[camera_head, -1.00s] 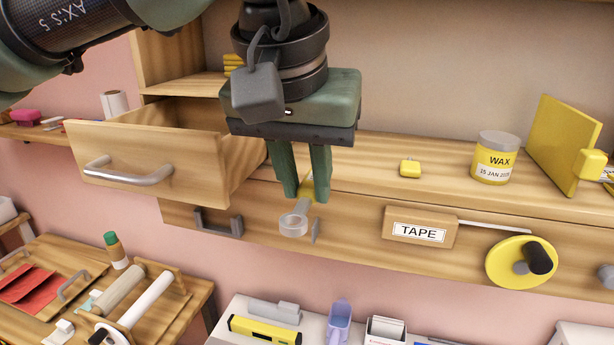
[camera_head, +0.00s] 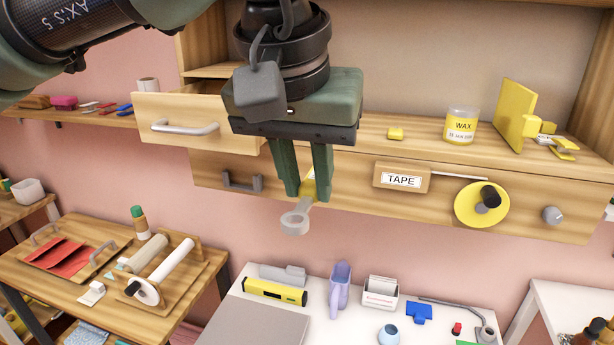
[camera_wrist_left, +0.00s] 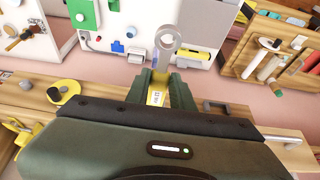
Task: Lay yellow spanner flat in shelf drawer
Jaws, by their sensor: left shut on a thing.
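My left gripper (camera_head: 303,185) is shut on the yellow spanner (camera_head: 309,190), which hangs down between the fingers. Its grey ring end (camera_head: 295,222) sticks out below the fingertips, in front of the shelf's face. In the left wrist view the grey ring (camera_wrist_left: 167,40) points away from the fingers, and the yellow handle (camera_wrist_left: 156,97) is between them. The shelf drawer (camera_head: 190,120) stands pulled open to the left of the gripper. Its inside is mostly hidden by its front and by my gripper. My right gripper is not in view.
On the shelf top stand a wax jar (camera_head: 461,126), a small yellow block (camera_head: 396,133) and a yellow panel (camera_head: 514,115). A tape holder (camera_head: 401,179) and yellow disc (camera_head: 481,203) are on the shelf front. Below are a white table (camera_head: 350,318) and a wooden table (camera_head: 60,290).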

